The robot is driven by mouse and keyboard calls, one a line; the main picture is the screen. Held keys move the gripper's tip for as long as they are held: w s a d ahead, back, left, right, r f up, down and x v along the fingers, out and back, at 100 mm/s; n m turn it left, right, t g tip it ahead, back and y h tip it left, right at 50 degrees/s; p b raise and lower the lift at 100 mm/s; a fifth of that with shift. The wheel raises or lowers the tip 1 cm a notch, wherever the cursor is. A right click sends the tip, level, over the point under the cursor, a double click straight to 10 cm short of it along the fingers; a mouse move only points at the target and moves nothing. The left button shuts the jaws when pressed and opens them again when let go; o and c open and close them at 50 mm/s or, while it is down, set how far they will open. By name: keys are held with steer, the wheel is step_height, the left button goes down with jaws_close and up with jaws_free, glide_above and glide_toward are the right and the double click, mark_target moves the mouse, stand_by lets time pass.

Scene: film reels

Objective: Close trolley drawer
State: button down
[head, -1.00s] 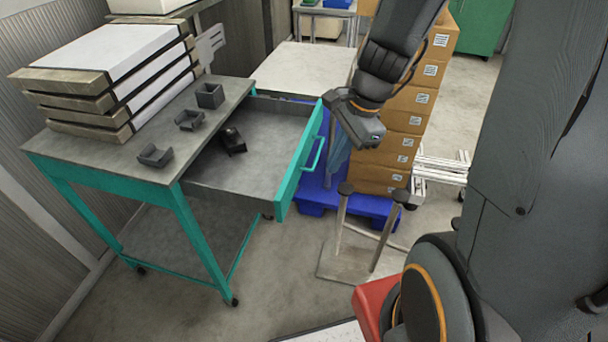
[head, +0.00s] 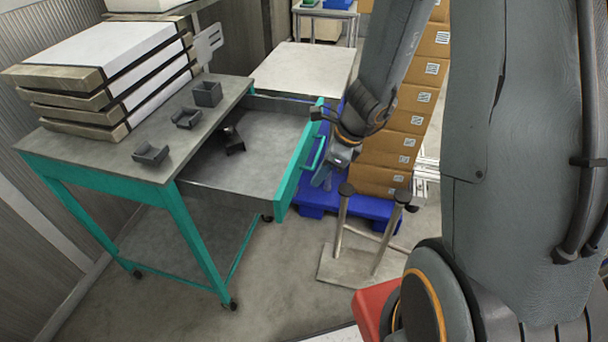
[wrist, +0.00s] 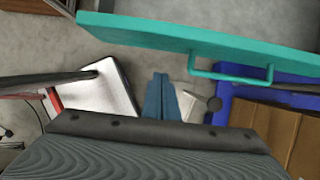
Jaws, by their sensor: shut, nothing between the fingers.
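The trolley (head: 120,160) has a grey top and a teal frame, at the left in the head view. Its drawer (head: 245,175) is pulled out, with a teal front (head: 293,170) and a teal bar handle (head: 316,152). A small black object (head: 233,142) lies inside. My gripper (head: 322,181) is shut and empty, just outside the drawer front near the handle. In the wrist view, the front (wrist: 190,38) crosses the top and the handle (wrist: 235,77) is right of my fingertips (wrist: 163,80). I cannot tell whether they touch the front.
Stacked white-topped boards (head: 110,75) and small grey holders (head: 187,117) are on the trolley top. Right of the drawer are stacked cartons (head: 395,130), a blue pallet (head: 370,207) and a stand with two posts (head: 345,262). Floor below the drawer is clear.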

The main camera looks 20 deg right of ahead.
steer(key=shift+w+a+p, duration=0.4)
steer(key=shift+w+a, duration=0.1)
steer(key=shift+a, duration=0.4)
steer(key=shift+w+a+p, duration=0.35)
steer(key=shift+w+a, duration=0.15)
steer(key=shift+a, duration=0.35)
steer(key=shift+a, duration=0.1)
